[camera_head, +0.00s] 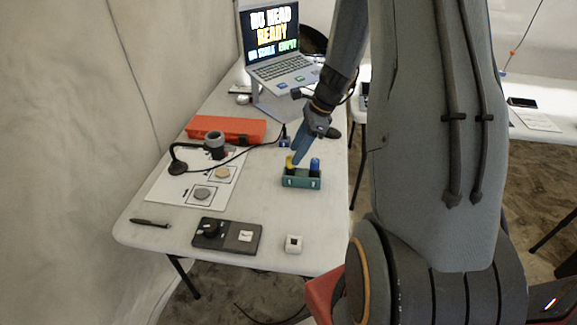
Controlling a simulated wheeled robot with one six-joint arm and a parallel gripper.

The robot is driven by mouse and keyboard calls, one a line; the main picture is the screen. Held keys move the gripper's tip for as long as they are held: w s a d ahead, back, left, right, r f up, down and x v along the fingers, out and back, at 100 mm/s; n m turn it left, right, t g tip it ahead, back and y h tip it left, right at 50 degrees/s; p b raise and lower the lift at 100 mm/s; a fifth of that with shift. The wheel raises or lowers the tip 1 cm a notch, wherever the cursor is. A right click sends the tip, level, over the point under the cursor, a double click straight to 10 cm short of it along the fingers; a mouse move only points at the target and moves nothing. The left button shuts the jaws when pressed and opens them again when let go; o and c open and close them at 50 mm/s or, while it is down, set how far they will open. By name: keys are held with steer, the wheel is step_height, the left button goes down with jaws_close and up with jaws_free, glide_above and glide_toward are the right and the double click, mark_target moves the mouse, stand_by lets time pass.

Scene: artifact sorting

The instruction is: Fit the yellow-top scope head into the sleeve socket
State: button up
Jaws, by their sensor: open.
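The yellow-top scope head (290,164) stands in the left side of a small green holder (303,183) on the white table. A blue-top head (315,168) stands in the right side of it. My gripper (298,157) points down at the yellow top, with its blue fingers very close to it. It is open, but I cannot tell whether the fingers are around the head or touching it. A grey cylinder with a dark opening (214,142), which looks like the sleeve socket, is held on a black curved stand, left of the holder. It looks upright; its inside is too small to make out.
An orange case (227,130) lies behind the sleeve. A white mat (180,193) with discs lies under the stand. A laptop (279,62) stands at the back.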

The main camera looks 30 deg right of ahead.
mark_target(290, 168)
steer(key=shift+s+p+x, duration=0.1)
steer(key=shift+p+x, duration=0.35)
steer(key=shift+x, duration=1)
steer(key=shift+s+p+x, duration=0.15)
steer(key=shift+p+x, duration=0.3)
steer(key=shift+x, duration=0.95)
steer(key=shift+a, duration=0.1)
jaws_close()
